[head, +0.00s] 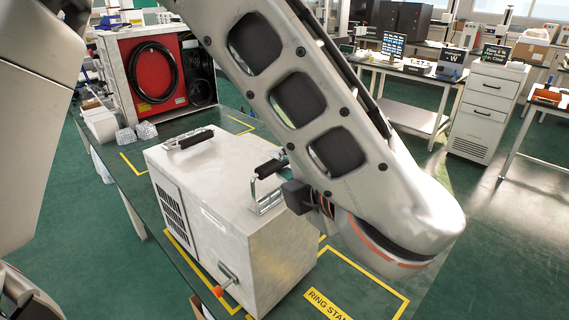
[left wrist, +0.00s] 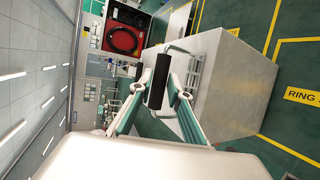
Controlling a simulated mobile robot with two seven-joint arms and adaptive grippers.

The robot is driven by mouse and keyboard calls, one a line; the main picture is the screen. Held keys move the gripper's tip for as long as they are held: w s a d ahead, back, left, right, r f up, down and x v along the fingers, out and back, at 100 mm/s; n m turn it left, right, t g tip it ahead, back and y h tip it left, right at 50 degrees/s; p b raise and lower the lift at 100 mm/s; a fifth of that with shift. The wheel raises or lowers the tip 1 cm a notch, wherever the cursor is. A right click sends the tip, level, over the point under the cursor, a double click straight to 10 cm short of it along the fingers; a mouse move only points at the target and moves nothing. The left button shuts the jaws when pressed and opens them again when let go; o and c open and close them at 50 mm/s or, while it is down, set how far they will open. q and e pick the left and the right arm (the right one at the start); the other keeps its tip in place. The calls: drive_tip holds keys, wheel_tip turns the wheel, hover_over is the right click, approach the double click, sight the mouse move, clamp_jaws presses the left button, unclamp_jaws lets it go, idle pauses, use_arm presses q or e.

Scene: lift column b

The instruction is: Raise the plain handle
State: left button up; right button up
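The pale metal box (head: 250,222) stands on the green bench and has two black-gripped handles on top. The near right handle (head: 268,172) stands up on bright metal legs; the far left handle (head: 188,139) sits lower. I cannot tell by marking which is the plain one. My left arm crosses in front and hides most of the left gripper in the head view. In the left wrist view, the fingers of my left gripper (left wrist: 158,88) lie close on both sides of a handle's black grip (left wrist: 158,70) and appear shut on it. My right gripper is not seen.
A case with a red panel and coiled black hose (head: 155,75) stands at the back left of the bench. Yellow tape outlines and a ring stand label (head: 328,304) mark the bench right of the box.

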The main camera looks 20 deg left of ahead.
use_arm(q)
drive_tip(key=shift+o, duration=0.9)
drive_tip(key=shift+r, duration=0.1)
wheel_tip(320, 180, up, 10)
drive_tip(key=shift+d, duration=0.1)
drive_tip(key=shift+s, duration=0.1)
